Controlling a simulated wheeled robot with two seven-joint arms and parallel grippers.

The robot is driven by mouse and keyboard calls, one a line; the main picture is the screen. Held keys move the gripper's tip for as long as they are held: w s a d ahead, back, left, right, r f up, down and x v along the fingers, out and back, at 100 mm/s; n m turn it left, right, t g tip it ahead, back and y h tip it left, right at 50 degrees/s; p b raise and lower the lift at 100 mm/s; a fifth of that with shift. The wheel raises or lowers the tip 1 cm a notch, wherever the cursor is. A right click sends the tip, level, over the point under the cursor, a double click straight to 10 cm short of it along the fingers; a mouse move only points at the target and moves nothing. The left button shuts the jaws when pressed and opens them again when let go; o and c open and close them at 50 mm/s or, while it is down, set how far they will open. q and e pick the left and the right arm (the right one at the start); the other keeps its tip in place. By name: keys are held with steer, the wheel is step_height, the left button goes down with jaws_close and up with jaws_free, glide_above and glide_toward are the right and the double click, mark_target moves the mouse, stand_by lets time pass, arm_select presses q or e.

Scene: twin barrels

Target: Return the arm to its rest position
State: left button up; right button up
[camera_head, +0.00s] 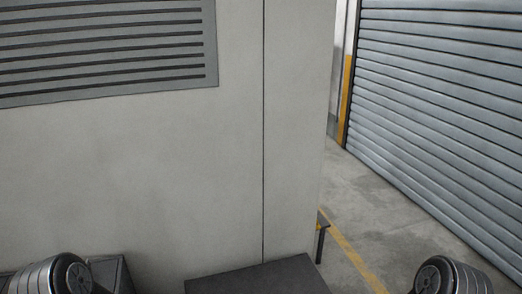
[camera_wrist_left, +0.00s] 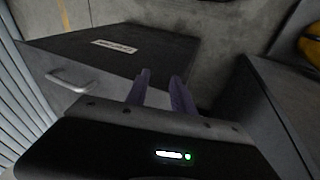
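My left gripper (camera_wrist_left: 159,75) shows in the left wrist view. Its two purple-grey fingers are apart, with nothing between them. Beyond them lie a dark-topped cabinet (camera_wrist_left: 165,46) and grey floor. In the head view, my left arm (camera_head: 50,274) shows only as a metallic joint at the bottom left corner, and my right arm (camera_head: 452,275) as a similar joint at the bottom right. Neither gripper shows in the head view. My right gripper is in no view.
The cabinet in the wrist view has a metal handle (camera_wrist_left: 68,80). A dark box (camera_wrist_left: 282,108) stands to its right, with a yellow object (camera_wrist_left: 310,42) behind. In the head view, a dark flat top (camera_head: 258,278) stands before a grey wall (camera_head: 150,175). Open floor (camera_head: 375,205) lies right, before a shutter (camera_head: 445,95).

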arm_select(q)
steer(key=s+d+m+g+h, duration=0.1)
steer(key=s+d+g, duration=0.1)
steer(key=s+d, duration=0.4)
steer(key=s, duration=0.5)
steer(key=shift+s+d+f, duration=0.15)
steer(key=shift+s+f, duration=0.05)
steer(key=shift+s, duration=0.15)
